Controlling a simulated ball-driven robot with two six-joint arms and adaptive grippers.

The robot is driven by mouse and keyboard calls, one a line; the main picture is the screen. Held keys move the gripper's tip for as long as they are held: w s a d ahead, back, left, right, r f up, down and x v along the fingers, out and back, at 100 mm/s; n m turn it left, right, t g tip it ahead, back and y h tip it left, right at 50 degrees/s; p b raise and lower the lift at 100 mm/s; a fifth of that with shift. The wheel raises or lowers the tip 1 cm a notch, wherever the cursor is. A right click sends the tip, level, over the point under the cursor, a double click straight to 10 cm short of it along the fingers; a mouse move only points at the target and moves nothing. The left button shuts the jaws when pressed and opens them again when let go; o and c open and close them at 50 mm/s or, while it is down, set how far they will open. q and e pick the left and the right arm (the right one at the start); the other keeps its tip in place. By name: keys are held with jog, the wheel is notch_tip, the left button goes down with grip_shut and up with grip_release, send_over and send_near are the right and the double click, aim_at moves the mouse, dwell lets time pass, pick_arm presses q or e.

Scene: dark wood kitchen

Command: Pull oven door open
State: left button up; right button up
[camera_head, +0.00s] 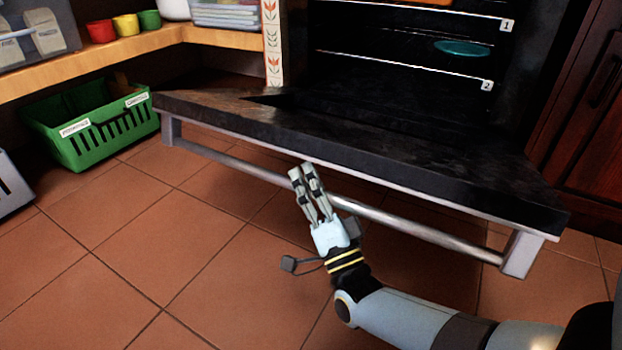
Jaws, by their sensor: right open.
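The black oven door (400,150) is swung down and lies out from the oven like a shelf, with its top face showing. Its silver handle bar (415,228) runs along the front edge between two brackets. My right gripper (301,170) is in front of the middle of the bar. Its fingers overlap the bar in the picture and point up toward the door's front edge. The fingers look close together, with nothing seen between them. I cannot tell if they touch the bar. My left gripper is not in view.
The oven cavity (385,75) stands open behind the door, with numbered racks and a teal dish (462,48). A green crate (95,120) sits on the floor at left, below a wooden shelf (100,58). Tiled floor in front is clear.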

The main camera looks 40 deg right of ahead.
jog(key=v, duration=0.7)
jog(key=shift+s+f, duration=0.15)
dwell(0.4)
